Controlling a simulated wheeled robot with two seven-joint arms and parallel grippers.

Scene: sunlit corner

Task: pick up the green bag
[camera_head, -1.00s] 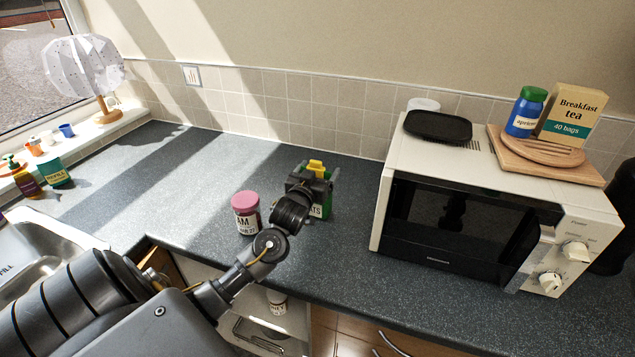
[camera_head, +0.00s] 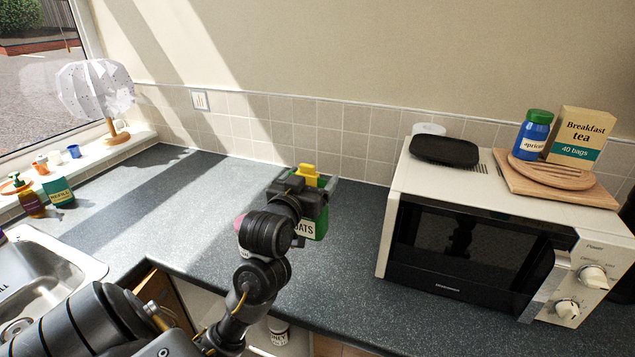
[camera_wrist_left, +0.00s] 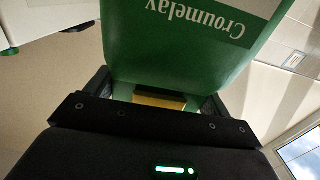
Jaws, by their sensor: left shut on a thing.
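The green bag (camera_head: 321,222) has a white label reading "OATS" in the head view and a yellow piece (camera_head: 307,171) at its top. My left gripper (camera_head: 304,190) is shut on the upper part of the bag and covers much of it. In the left wrist view the green bag (camera_wrist_left: 150,62) fills the space beyond the fingers (camera_wrist_left: 160,98), with a "Croumelay" label and a yellow patch between the fingers. Whether its base touches the worktop is hard to tell. My right gripper is not in view.
The jam jar (camera_head: 239,222) is mostly hidden behind my left arm, only its pink lid showing. A white microwave (camera_head: 397,180) stands to the right, with a black tray (camera_head: 445,150) and a wooden board (camera_head: 510,180) on top. The worktop left of the bag is largely clear.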

